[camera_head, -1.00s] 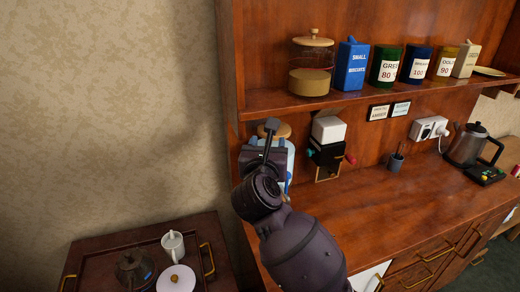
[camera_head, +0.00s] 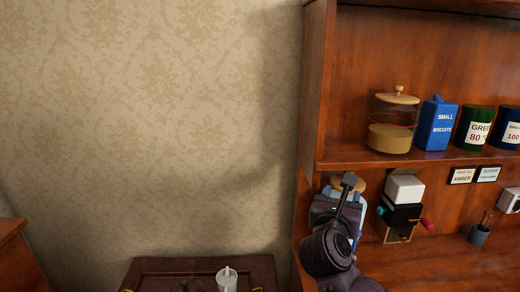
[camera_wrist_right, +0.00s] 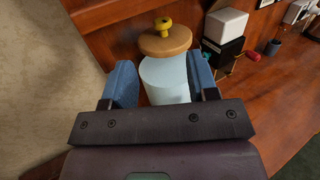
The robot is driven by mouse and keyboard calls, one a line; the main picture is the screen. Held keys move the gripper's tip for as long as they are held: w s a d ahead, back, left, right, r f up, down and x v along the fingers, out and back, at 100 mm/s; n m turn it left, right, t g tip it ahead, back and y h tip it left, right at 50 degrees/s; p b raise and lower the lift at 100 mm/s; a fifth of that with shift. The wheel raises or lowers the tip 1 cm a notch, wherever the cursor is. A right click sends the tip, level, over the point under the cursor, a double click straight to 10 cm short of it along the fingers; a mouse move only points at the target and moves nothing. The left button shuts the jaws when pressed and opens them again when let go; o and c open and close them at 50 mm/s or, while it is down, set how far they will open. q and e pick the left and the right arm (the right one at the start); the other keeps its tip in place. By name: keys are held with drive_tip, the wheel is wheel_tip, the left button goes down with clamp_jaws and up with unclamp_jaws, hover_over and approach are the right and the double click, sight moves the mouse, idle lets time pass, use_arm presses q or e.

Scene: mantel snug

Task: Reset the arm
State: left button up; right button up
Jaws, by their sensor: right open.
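My right gripper (camera_head: 340,208) is at the left end of the wooden counter, under the shelf. In the right wrist view its two blue fingers (camera_wrist_right: 161,70) are open, one on each side of a pale blue canister (camera_wrist_right: 165,82). The canister has a round wooden lid (camera_wrist_right: 165,42) with a yellow knob. I cannot tell whether the fingers touch it. In the head view the gripper hides most of the canister, and part of its lid (camera_head: 361,186) shows behind. My left gripper is not in view.
A grinder-like device with a white top (camera_head: 405,188) stands just right of the canister. The shelf (camera_head: 350,158) above holds a glass jar (camera_head: 393,120), a blue biscuit tin (camera_head: 437,126) and other tins. A low side table (camera_head: 150,268) with a white mug (camera_head: 226,280) is lower left.

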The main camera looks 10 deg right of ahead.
drive_tip(key=s+a+n+t+y, duration=0.4)
drive_tip(key=n+y, duration=0.4)
drive_tip(key=n, duration=0.6)
drive_tip(key=s+a+n+t+y, duration=0.3)
drive_tip(key=s+n+y, duration=0.45)
drive_tip(key=n, duration=0.65)
drive_tip(key=s+f+n+g+y, duration=0.2)
drive_tip(key=s+f+n+g, duration=0.2)
drive_tip(key=f+n+g, duration=0.65)
drive_tip(key=s+d+f+n+g+h, duration=0.2)
drive_tip(key=s+d+f+g+h, duration=0.2)
drive_tip(key=s+d+f, duration=0.3)
drive_tip(key=s+d+f+n+g+h, duration=0.2)
drive_tip(key=s+d+f+g+h, duration=0.25)
drive_tip(key=s+f, duration=0.4)
drive_tip(key=w+f+t+b, duration=0.1)
drive_tip(key=w+f+t, duration=0.5)
drive_tip(key=f+t, duration=0.2)
wheel_tip(320, 180, down, 3)
drive_tip(key=shift+a+r+y, duration=0.15)
drive_tip(key=shift+r+y, duration=0.05)
drive_tip(key=shift+y, duration=0.1)
